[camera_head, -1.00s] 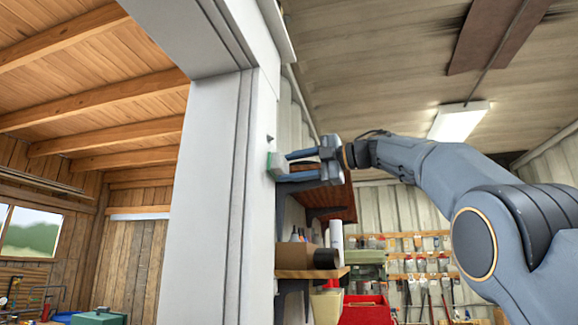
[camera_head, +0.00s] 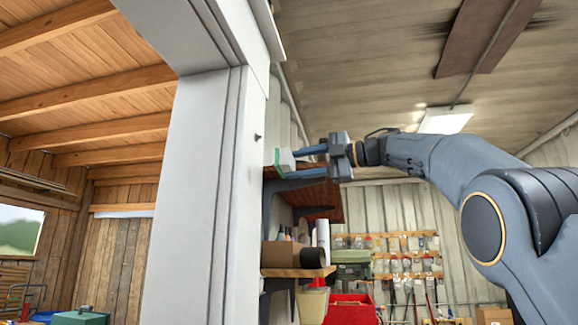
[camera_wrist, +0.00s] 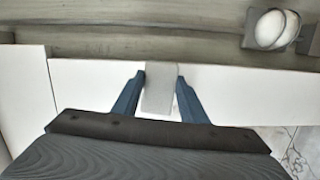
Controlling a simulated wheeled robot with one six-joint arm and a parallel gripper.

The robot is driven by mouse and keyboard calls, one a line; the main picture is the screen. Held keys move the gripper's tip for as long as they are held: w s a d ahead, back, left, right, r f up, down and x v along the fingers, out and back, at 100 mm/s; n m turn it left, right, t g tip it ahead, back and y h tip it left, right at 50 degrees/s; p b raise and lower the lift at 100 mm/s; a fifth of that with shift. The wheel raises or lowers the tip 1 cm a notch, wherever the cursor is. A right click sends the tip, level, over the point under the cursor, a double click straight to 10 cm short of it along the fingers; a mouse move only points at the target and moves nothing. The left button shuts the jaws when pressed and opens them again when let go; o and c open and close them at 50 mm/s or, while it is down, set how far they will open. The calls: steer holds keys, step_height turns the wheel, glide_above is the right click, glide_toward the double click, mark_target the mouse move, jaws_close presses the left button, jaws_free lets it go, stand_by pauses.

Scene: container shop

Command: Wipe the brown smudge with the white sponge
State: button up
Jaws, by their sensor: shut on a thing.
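My gripper (camera_head: 305,163) is shut on the white sponge (camera_head: 290,161), which has a green face at its left end. The gripper and sponge are raised in the air just right of the white door post (camera_head: 211,190), with a small gap between sponge and post in the picture. In the wrist view the sponge (camera_wrist: 158,92) shows as a pale block pinched between the two blue fingertips of my gripper (camera_wrist: 160,78). I see no brown smudge clearly in either view.
A bracketed wooden shelf (camera_head: 325,198) is just below my gripper. A lower shelf (camera_head: 298,272) holds a cardboard box (camera_head: 280,254) and bottles. A red bin (camera_head: 350,310) is below. A round white lamp (camera_wrist: 272,28) shows in the wrist view.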

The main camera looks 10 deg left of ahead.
mark_target(294, 166)
steer(key=shift+d, duration=0.2)
steer(key=shift+w+v, duration=0.2)
steer(key=shift+v, duration=1.25)
steer(key=shift+f, duration=0.1)
